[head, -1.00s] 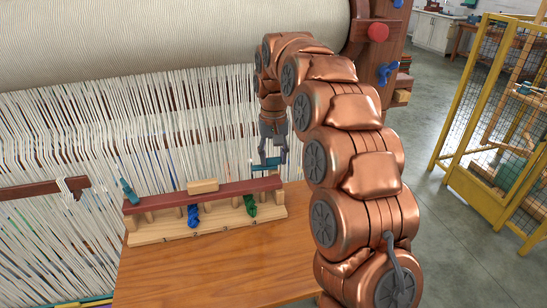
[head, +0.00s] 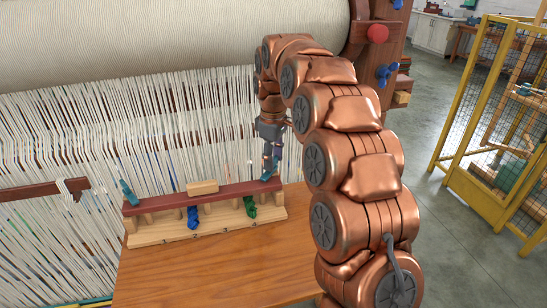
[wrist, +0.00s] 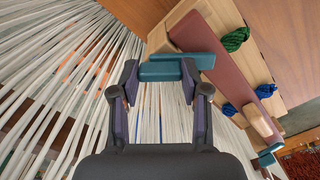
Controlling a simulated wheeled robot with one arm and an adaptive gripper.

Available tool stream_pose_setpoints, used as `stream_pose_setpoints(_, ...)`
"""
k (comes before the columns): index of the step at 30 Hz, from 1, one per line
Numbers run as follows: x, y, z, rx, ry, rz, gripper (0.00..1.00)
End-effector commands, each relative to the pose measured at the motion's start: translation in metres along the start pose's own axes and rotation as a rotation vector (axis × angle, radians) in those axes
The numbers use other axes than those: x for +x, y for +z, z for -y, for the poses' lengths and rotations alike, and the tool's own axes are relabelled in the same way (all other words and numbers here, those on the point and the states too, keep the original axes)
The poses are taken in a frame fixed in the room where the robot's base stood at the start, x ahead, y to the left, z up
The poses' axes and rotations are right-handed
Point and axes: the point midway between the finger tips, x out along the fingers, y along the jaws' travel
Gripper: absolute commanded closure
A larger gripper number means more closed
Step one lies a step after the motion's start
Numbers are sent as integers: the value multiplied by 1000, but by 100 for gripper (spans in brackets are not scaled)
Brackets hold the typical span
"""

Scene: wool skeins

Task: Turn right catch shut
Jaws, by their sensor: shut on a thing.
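The right catch (head: 267,176) is a teal piece at the right end of the maroon bar (head: 225,192). My gripper (head: 272,158) reaches down to it from above. In the wrist view, the fingers of my gripper (wrist: 160,76) are shut on the right catch (wrist: 178,60), one on each side of its lower block. The catch's upper part overlaps the edge of the maroon bar (wrist: 217,52). The left catch (head: 128,192), also teal, stands tilted at the bar's other end. It shows small in the wrist view (wrist: 267,158).
A blue skein (head: 193,217) and a green skein (head: 250,207) hang under the bar on the wooden rack. A wooden block (head: 203,187) sits on the bar. White loom threads (head: 90,140) stand close behind. The table (head: 200,265) is clear in front.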

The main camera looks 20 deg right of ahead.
Motion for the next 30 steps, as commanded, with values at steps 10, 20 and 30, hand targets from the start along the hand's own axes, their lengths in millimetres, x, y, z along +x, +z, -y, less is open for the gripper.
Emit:
stream_pose_setpoints(10, 0, 0, 0, -186, 0, -1, 89)
stream_pose_setpoints(20, 0, -1, 0, -240, 0, -1, 89)
stream_pose_setpoints(30, 0, -1, 0, -241, 0, -1, 89)
